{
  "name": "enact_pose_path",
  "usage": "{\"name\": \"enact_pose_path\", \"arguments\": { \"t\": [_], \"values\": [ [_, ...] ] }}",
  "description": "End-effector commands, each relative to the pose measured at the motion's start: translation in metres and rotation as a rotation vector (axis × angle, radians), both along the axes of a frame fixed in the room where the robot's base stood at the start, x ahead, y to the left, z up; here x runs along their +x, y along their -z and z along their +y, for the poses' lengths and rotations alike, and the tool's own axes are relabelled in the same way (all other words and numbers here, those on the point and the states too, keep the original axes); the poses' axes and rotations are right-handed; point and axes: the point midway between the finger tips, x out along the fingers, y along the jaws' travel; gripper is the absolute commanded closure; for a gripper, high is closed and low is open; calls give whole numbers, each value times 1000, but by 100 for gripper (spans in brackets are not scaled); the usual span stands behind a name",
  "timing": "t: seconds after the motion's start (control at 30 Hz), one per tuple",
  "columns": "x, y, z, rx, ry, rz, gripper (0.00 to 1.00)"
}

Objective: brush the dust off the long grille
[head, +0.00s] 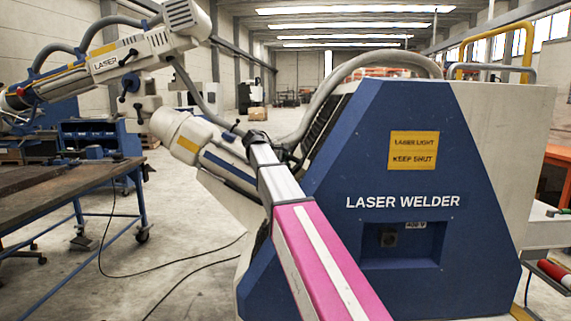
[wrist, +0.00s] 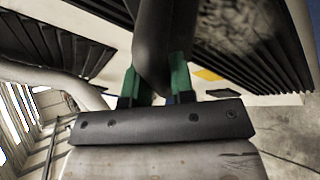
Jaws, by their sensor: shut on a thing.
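In the wrist view my gripper (wrist: 155,88) has its two green fingertips shut on a dark, smooth handle (wrist: 152,45), probably the brush's. The handle runs up out of the picture, and its far end and any bristles are hidden. A dark slatted grille (wrist: 272,68) lies at the upper right, behind the handle. A pale grey, dusty-looking patch (wrist: 238,18) covers part of it. I cannot tell whether the brush touches it. A second dark slatted grille (wrist: 45,45) is at the upper left. In the head view dark slats (head: 322,118) show on the welder's sloping left side; my gripper is not visible there.
The blue and white laser welder (head: 400,260) fills the right. A thick grey hose (head: 335,80) arches over its slatted side. The welder's jointed laser arm (head: 130,55) reaches to the upper left. A workbench (head: 60,180) stands left. Cables (head: 165,254) lie on the otherwise open floor between.

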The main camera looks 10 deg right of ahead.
Motion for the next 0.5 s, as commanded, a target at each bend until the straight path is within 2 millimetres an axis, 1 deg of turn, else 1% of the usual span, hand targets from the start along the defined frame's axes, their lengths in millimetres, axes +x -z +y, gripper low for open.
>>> {"name": "enact_pose_path", "arguments": {
  "t": [0.17, 0.5],
  "values": [
    [5, 0, -2, -1, 1, 1, 96],
    [30, -1, -6, -1, 2, 0, 96]
  ]
}}
